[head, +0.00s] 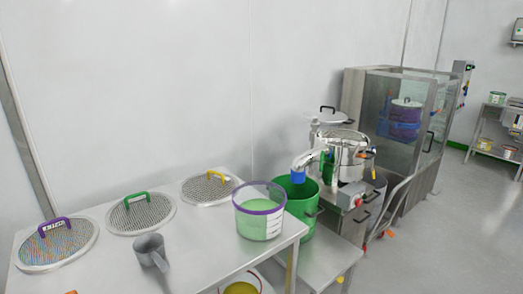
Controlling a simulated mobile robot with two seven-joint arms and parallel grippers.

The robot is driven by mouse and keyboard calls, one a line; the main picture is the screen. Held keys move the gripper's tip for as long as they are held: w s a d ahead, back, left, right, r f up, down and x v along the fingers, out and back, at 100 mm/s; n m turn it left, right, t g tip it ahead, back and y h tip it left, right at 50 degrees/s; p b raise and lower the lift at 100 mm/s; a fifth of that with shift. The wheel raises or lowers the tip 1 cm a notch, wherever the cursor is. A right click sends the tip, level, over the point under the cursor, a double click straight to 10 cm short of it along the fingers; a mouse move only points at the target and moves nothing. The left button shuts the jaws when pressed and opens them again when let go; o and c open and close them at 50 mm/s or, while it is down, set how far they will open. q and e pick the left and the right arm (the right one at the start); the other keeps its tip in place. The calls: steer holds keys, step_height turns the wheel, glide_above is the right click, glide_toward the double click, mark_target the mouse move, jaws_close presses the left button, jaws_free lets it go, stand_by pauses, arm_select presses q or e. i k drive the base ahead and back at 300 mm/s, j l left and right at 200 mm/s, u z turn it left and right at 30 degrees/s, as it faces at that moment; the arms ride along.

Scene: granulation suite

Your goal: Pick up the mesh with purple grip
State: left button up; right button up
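The mesh with the purple grip (57,244) is a round metal screen with a light rim. Neither of my grippers shows in the head view.
On the steel table (195,252), a green-grip mesh (140,216) and a yellow-grip mesh (208,189) lie along the wall. A grey scoop (151,251) and a purple-rimmed tub (259,214) stand nearer. A green bucket (303,198) and steel machine (345,155) are right.

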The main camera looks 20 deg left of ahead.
mark_target(57, 244)
steer(key=k+j+z, duration=0.3)
steer(key=k+j, duration=0.45)
steer(key=k+j+z, duration=0.15)
steer(key=k+j, duration=0.15)
steer(key=j, duration=0.15)
steer(key=k+j+z, duration=0.2)
steer(key=k+j, duration=0.15)
steer(key=k+j+z, duration=0.1)
steer(key=j, duration=0.3)
steer(key=k+j+z, duration=0.1)
steer(key=j, duration=0.25)
steer(key=k+j+z, duration=0.1)
steer(key=j, duration=0.3)
